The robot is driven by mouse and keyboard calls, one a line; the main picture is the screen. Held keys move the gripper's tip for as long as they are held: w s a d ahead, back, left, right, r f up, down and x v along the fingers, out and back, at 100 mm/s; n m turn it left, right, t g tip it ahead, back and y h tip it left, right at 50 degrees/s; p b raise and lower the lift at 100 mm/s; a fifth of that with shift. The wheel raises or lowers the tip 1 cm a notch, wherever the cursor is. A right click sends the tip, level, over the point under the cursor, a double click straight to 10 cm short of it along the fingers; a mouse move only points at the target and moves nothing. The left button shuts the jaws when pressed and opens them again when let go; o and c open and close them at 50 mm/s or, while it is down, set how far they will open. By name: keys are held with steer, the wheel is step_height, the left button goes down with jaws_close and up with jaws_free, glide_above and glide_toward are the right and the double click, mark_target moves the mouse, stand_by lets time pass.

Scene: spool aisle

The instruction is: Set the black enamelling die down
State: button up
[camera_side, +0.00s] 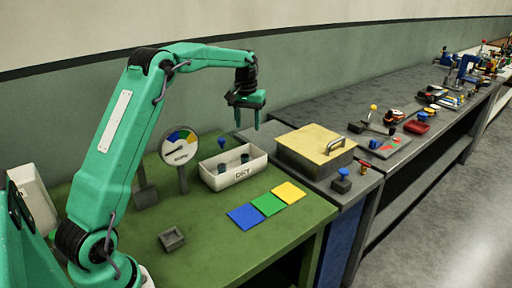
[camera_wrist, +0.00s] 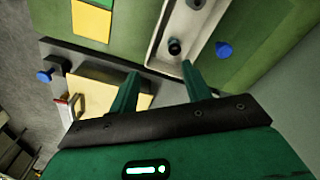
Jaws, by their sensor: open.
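The white tray marked DRY (camera_side: 224,180) stands on the green bench, with two small dark cylinders in it, one toward the right (camera_side: 245,158) and one toward the left (camera_side: 221,168). I cannot tell which is the black enamelling die. In the wrist view the tray (camera_wrist: 157,48) shows one dark cylinder (camera_wrist: 175,46) just beyond my right finger and another (camera_wrist: 195,4) at the top edge. My gripper (camera_side: 247,122) is open and empty, pointing down above the tray's far right end. The gripper also shows in the wrist view (camera_wrist: 160,70), with its fingers apart.
A yellow-topped box with a handle (camera_side: 318,144) stands right of the tray. Blue (camera_side: 246,216), green (camera_side: 268,204) and yellow (camera_side: 288,192) squares lie in front.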

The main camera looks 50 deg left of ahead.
steer(key=s+d+r+m+t, duration=0.2)
steer(key=s+d+r+m, duration=0.1)
steer(key=s+d+r, duration=0.85)
steer(key=s+d+f+m+t, duration=0.1)
steer(key=s+d+f, duration=0.1)
steer(key=s, duration=0.4)
steer(key=s+d+f+m+t, duration=0.1)
steer(key=s+d, duration=0.3)
steer(key=s, duration=0.3)
steer(key=s+d+f+m+t, duration=0.1)
steer(key=s+d+f, duration=0.1)
steer(key=s+d, duration=0.2)
steer(key=shift+s+f+m, duration=0.3)
steer(key=shift+s+m, duration=0.1)
steer(key=shift+s, duration=0.8)
steer(key=shift+w+r, duration=0.1)
